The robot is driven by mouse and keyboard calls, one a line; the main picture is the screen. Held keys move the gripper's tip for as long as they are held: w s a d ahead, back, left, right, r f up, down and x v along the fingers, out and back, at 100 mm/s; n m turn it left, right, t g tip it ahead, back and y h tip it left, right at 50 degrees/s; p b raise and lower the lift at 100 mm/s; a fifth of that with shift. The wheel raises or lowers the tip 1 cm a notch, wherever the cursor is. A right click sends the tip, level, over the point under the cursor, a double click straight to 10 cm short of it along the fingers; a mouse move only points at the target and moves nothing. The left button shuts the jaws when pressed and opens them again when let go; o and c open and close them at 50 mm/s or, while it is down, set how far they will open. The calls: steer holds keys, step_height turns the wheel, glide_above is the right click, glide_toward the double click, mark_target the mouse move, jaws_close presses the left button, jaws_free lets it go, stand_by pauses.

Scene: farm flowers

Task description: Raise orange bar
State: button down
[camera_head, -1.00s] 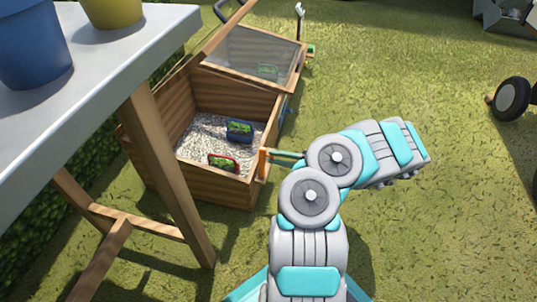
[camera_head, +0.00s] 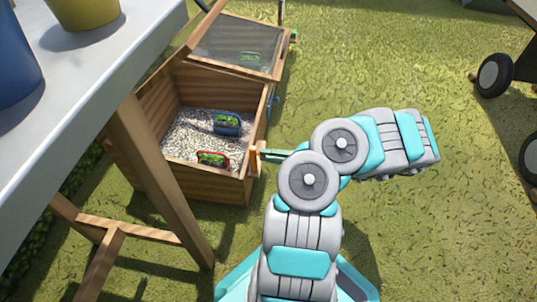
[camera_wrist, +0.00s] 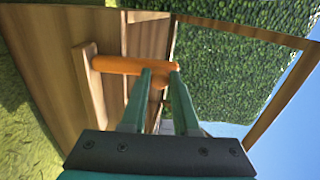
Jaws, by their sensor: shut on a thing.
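The orange bar (camera_wrist: 118,66) is a round rod that runs from a wooden block on the side of the wooden box (camera_head: 215,185). In the wrist view it lies across between the green fingers of my gripper (camera_wrist: 160,74). My gripper is shut on the bar near its end. In the head view my gripper (camera_head: 266,155) is at the box's front right corner, and the bar is small there and mostly hidden. The box holds pale gravel, with its glazed lid (camera_head: 240,45) beyond the gravel.
A blue planter (camera_head: 227,124) and a red planter (camera_head: 212,159) stand on the gravel. A grey table (camera_head: 90,90) with a blue pot and a yellow pot is at left. A wheeled thing (camera_head: 495,75) stands at right. Open grass lies between.

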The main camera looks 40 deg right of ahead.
steer(key=c, duration=0.7)
jaws_free()
steer(key=shift+s, duration=0.1)
steer(key=v, duration=0.7)
steer(key=shift+s+d+p, duration=0.25)
steer(key=shift+s+p, duration=0.05)
steer(key=shift+p, duration=0.05)
